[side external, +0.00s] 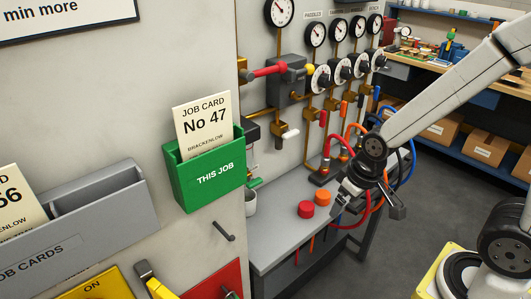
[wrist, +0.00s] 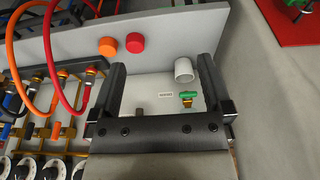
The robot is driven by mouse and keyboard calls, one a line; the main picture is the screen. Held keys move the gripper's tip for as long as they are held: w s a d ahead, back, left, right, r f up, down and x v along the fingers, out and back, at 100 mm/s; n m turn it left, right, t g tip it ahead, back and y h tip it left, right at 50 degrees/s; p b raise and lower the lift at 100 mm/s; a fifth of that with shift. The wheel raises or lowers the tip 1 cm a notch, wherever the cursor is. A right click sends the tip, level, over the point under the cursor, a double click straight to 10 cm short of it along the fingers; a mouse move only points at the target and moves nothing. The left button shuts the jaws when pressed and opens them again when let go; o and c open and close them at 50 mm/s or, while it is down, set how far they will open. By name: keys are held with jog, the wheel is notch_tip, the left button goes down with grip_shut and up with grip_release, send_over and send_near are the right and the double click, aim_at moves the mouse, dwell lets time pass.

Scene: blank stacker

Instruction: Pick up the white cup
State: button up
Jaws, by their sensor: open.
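The white cup (side external: 251,203) stands on the grey bench in the side external view, partly hidden by the edge of the wall panel with the job cards. In the wrist view the white cup (wrist: 183,70) lies between my fingers' lines, close to the right finger. My gripper (wrist: 162,63) is open with nothing between its fingers. In the side external view my gripper (side external: 368,203) is over the right part of the bench, well to the right of the cup and apart from it.
A red cap (side external: 306,209) and an orange cap (side external: 323,198) sit on the bench between gripper and cup. A green-handled tap (wrist: 188,98) is close to the cup. Red, orange and blue hoses, gauges (side external: 316,34) and dials line the wall. A green card holder (side external: 205,170) juts out.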

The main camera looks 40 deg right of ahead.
jog(key=n+t+y, duration=0.4)
jog(key=n+y, duration=0.1)
jog(key=n, duration=0.6)
send_over(249, 194)
jog(key=s+d, duration=0.4)
notch_tip(249, 194, down, 11)
jog(key=shift+w+a+f+n+g+y, duration=0.3)
jog(key=shift+w+a+f+n+y, duration=0.1)
jog(key=shift+a+f+y, duration=0.6)
jog(key=shift+w+a+f+n+g+y, duration=0.3)
jog(key=shift+w+a+f+n+y, duration=0.1)
jog(key=shift+a+f+y, duration=0.55)
jog(key=shift+w+a+f+n+g+y, duration=0.35)
jog(key=shift+a+f+y, duration=0.4)
jog(key=shift+y, duration=0.4)
